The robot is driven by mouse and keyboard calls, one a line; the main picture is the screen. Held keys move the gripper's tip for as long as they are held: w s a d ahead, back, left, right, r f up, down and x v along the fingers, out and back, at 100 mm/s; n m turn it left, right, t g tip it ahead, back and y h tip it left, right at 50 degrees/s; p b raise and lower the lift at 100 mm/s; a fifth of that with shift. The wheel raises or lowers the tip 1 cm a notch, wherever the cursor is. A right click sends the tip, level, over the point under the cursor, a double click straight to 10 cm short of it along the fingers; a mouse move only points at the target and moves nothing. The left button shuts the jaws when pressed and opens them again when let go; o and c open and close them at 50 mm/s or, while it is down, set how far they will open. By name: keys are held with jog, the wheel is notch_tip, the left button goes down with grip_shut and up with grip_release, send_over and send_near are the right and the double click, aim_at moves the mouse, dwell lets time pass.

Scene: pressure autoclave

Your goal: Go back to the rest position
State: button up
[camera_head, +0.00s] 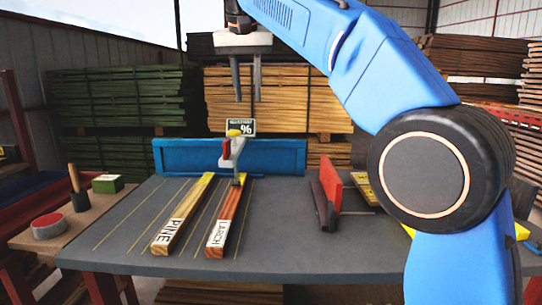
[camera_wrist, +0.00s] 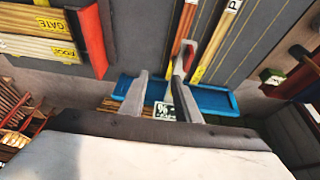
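My gripper (camera_head: 248,99) hangs from the raised blue arm, pointing down, above the back of the grey table (camera_head: 285,235). Its two fingers stand apart with nothing between them; they also show spread in the wrist view (camera_wrist: 160,92). Below it, a white and red meter with a yellow top (camera_head: 232,150) stands on the board marked LARCH (camera_head: 228,212), clear of the fingers. The meter also shows in the wrist view (camera_wrist: 183,60), close to one finger in the picture. The board marked PINE (camera_head: 186,212) lies to the left.
A blue tray (camera_head: 180,155) and a small % sign (camera_head: 241,127) are at the table's back. A red and black holder (camera_head: 328,195) stands right of the boards. A side bench (camera_head: 75,215) at left carries a tin, a brush pot and a green block. Timber stacks stand behind.

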jog(key=s+d+f, duration=0.4)
jog(key=d+f, duration=0.1)
jog(key=d, duration=0.4)
jog(key=s+d+f, duration=0.4)
jog(key=d, duration=0.4)
jog(key=s+d+f, duration=0.4)
jog(key=d+f, duration=0.1)
jog(key=d, duration=0.4)
jog(key=s+d+f, duration=0.3)
jog(key=s+f, duration=0.4)
jog(key=f, duration=0.2)
jog(key=s+d+f, duration=0.4)
jog(key=s+f, duration=0.3)
jog(key=f, duration=0.3)
jog(key=s+d+f, duration=0.4)
jog(key=s+f, duration=0.3)
jog(key=f, duration=0.3)
jog(key=shift+d, duration=0.2)
